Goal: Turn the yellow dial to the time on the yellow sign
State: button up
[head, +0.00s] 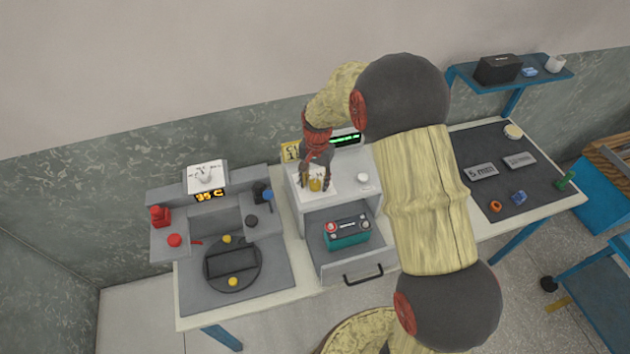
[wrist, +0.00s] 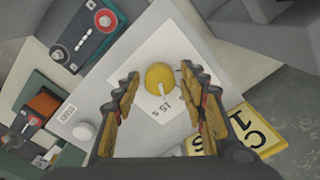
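The yellow dial (wrist: 158,77) sits on a white printed plate on top of a grey cabinet; it also shows in the head view (head: 315,185). A pale pointer mark on it faces the bottom of the wrist picture, towards printed figures on the plate. The yellow sign (wrist: 258,127) stands behind the dial, partly hidden by my gripper; its figures are turned and hard to read. It also shows in the head view (head: 290,153), partly covered. My gripper (wrist: 160,74) is open, its fingers on either side of the dial, with visible gaps between.
A white round knob (head: 363,179) is right of the dial on the cabinet (head: 308,203). A green display (head: 346,139) stands behind. A battery (head: 347,231) lies in the bay below. A station with a round fixture (head: 262,266) stands left; a dark mat (head: 500,205) lies right.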

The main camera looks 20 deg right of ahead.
aim_at(316, 183)
jog(key=shift+o, duration=0.4)
notch_tip(316, 183, up, 12)
jog(key=shift+s+d, duration=0.15)
dwell(0.3)
dwell(0.5)
jog(key=s+r+n+t+b, duration=0.2)
jog(key=s+n+b, duration=0.2)
jog(key=s, duration=1.1)
jog(key=s+r+n+t+b, duration=0.3)
jog(key=s+b, duration=0.3)
jog(key=s, duration=0.8)
jog(key=shift+s+r+n+b, duration=0.35)
jog(key=shift+n+b, duration=0.05)
jog(key=shift+n, duration=0.1)
